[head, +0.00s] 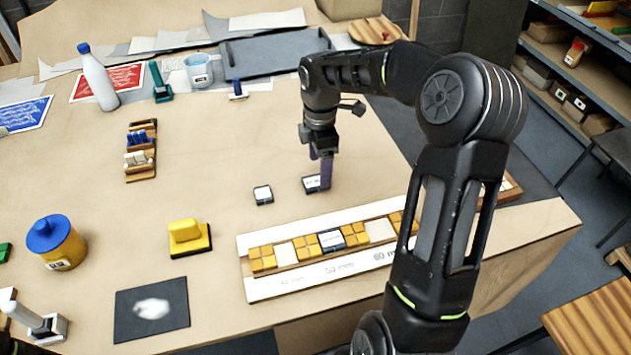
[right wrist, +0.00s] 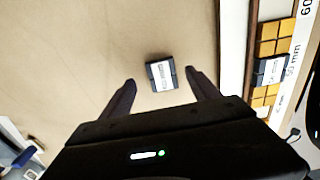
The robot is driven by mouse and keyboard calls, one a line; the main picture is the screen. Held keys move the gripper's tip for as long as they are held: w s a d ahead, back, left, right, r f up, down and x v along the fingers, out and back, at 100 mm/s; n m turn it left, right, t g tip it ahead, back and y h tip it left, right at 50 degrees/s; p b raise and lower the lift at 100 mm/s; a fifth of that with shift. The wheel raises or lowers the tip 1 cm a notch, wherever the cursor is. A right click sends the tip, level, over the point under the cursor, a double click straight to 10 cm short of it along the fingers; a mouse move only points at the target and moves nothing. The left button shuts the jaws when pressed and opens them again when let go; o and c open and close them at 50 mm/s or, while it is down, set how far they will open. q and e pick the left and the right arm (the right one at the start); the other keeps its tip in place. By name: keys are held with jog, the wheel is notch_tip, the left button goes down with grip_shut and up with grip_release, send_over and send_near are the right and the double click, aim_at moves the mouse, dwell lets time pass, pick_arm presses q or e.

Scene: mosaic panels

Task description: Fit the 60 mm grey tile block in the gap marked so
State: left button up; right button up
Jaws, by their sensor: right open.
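A dark grey tile block with a white label (head: 313,184) lies on the table behind the mosaic panel (head: 262,290). My right gripper (head: 320,172) is open above this block. In the right wrist view the block (right wrist: 161,75) shows between the two spread fingers, apart from both. A second, smaller-looking dark block (head: 263,194) lies just left of it. The block labels are too small to read. In the panel, the gap by the "60 mm" mark is pale and empty (head: 380,230); a dark block (head: 331,241) sits in the 50 mm place. My left gripper is out of view.
A pale empty gap (head: 285,255) is at the panel's left. A yellow block on a black base (head: 188,237), a yellow pot with a blue lid (head: 57,243) and a small wooden rack (head: 140,150) stand further left. My right arm hides the panel's right part.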

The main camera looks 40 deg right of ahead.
aim_at(316, 183)
jog(key=shift+f+p, duration=0.4)
jog(key=shift+f, duration=1.6)
jog(key=shift+s, duration=0.1)
jog(key=c, duration=1.5)
